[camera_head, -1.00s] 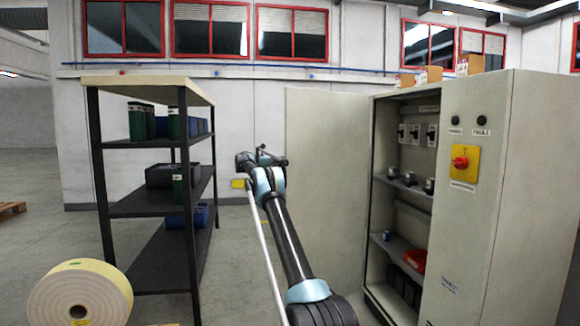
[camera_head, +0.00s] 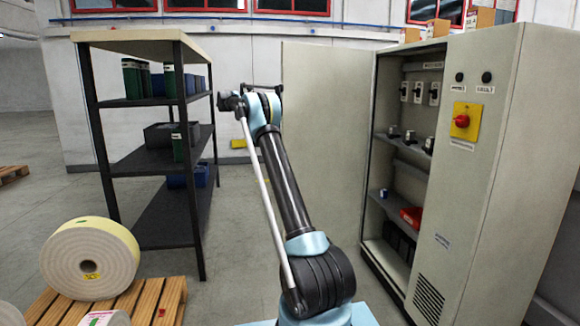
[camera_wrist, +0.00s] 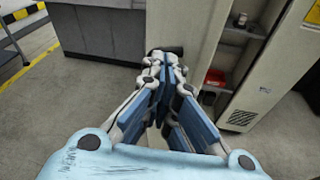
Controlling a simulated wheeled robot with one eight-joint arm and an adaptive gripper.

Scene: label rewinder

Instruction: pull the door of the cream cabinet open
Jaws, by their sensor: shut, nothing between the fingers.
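The cream cabinet (camera_head: 500,130) stands at the right, its inside showing. Its door (camera_head: 322,150) stands wide open, swung out to the left of the opening; the whole interior front is uncovered. In the wrist view a cream panel, apparently the door (camera_wrist: 190,30), lies beyond my fingertips. My gripper (camera_wrist: 168,62) is shut and empty, its fingers together in front of that panel. I cannot tell whether they touch it. In the head view my arm rises left of the door, and its far end is small and dark; the fingers cannot be made out there.
A dark shelf rack (camera_head: 150,160) with green and blue containers stands left of my arm. A large label roll (camera_head: 90,258) sits on a wooden pallet (camera_head: 160,300) at the front left. A red bin (camera_head: 412,217) is inside the cabinet. Floor is clear between rack and door.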

